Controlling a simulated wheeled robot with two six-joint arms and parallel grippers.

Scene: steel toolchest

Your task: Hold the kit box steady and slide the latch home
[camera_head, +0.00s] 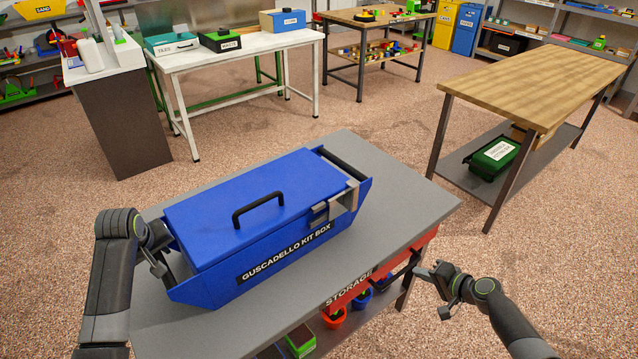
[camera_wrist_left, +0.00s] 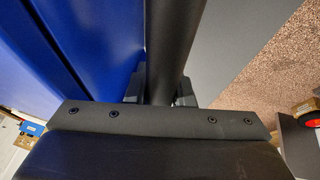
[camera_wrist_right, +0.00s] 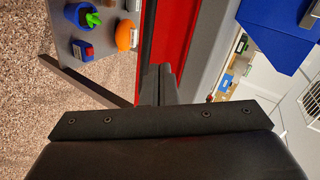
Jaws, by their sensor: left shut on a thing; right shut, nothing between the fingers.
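The blue kit box (camera_head: 225,215), labelled GUSCADELLO KIT BOX, sits on the grey top of the steel table with its lid down and a black handle on top. A grey metal latch (camera_head: 340,203) is at its right front; its exact engagement is too small to tell. My left gripper (camera_head: 160,262) is at the box's left end, shut on a black bar handle (camera_wrist_left: 175,45), with the blue wall beside it. My right gripper (camera_head: 422,273) is shut and empty, off the table's right front edge and apart from the box. It also shows in the right wrist view (camera_wrist_right: 158,85).
The table (camera_head: 400,190) has a red STORAGE front and a lower shelf with orange and blue pots (camera_head: 334,318). A wooden bench (camera_head: 540,85) stands right, with a green case below. A white table (camera_head: 235,55) with boxes stands behind. Floor between is clear.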

